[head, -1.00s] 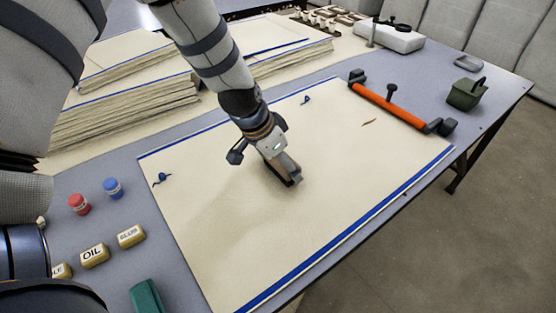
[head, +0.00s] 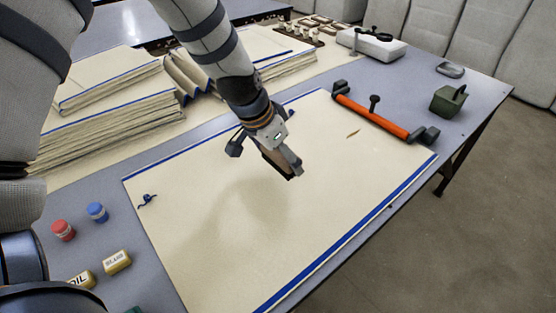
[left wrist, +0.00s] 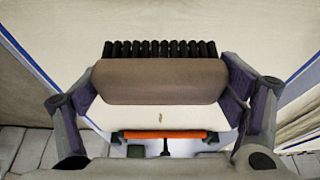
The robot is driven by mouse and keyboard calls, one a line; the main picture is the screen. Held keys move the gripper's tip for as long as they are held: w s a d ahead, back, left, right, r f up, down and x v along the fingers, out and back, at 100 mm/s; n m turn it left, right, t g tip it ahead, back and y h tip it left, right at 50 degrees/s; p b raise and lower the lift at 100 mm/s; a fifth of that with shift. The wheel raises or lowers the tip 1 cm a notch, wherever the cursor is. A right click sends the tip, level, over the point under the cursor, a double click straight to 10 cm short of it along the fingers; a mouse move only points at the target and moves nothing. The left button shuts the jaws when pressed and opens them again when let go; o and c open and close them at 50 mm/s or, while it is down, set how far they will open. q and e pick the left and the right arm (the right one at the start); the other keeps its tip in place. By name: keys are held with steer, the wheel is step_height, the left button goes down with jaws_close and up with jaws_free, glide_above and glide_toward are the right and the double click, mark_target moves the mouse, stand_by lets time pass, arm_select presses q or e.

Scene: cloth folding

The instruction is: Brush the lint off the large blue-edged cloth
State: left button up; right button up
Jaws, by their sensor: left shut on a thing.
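The large cream cloth (head: 330,205) with blue edges lies flat on the table. A dark blue lint thread (head: 147,201) lies near its left edge. A brown lint piece (head: 353,133) lies toward the far right; it also shows in the left wrist view (left wrist: 161,118). A small blue bit (head: 290,112) shows beside my arm near the far edge. My left gripper (head: 287,168) is shut on a brush with a brown handle (left wrist: 160,82) and black bristles (left wrist: 160,49). It is over the middle of the cloth; whether the bristles touch is unclear. My right gripper is not in view.
An orange bar with dark ends (head: 375,117) lies along the cloth's right side. Folded cloth stacks (head: 100,135) stand at the back left. Red (head: 63,230) and blue (head: 97,212) spools and labelled blocks (head: 117,261) sit left.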

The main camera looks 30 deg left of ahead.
arm_select(q)
steer(key=shift+r, duration=1.55)
